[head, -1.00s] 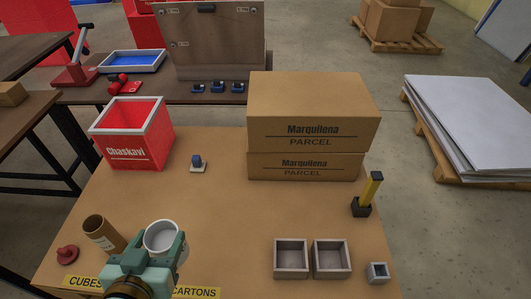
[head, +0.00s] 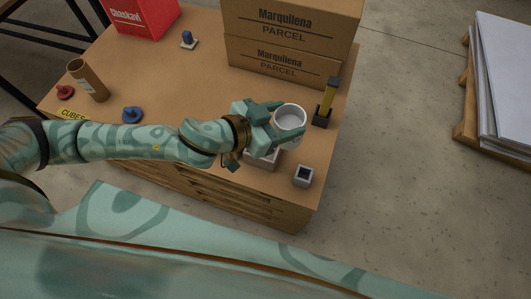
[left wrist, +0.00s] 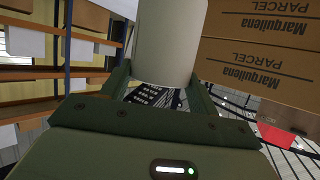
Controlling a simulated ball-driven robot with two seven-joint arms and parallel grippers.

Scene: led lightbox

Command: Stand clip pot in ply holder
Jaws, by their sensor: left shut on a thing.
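The white round pot (head: 290,118), open at the top, is held upright by my left gripper (head: 284,124), whose fingers are shut around its sides. In the left wrist view the pot (left wrist: 168,40) stands as a pale cylinder between the fingers. The grey square-walled holder (head: 262,161) is on the table's front right part, below the gripper. The gripper and pot hide most of it, including its openings. The pot appears above the holder; its bottom and the exact gap cannot be seen. My right gripper is out of view.
A small grey box (head: 303,176) sits right of the holder by the table edge. A yellow-handled tool (head: 325,102) stands in a dark base behind it. Stacked cartons (head: 285,40) fill the back. A brown tube (head: 90,82) and blue knob (head: 132,115) are at left. Mid-table is clear.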

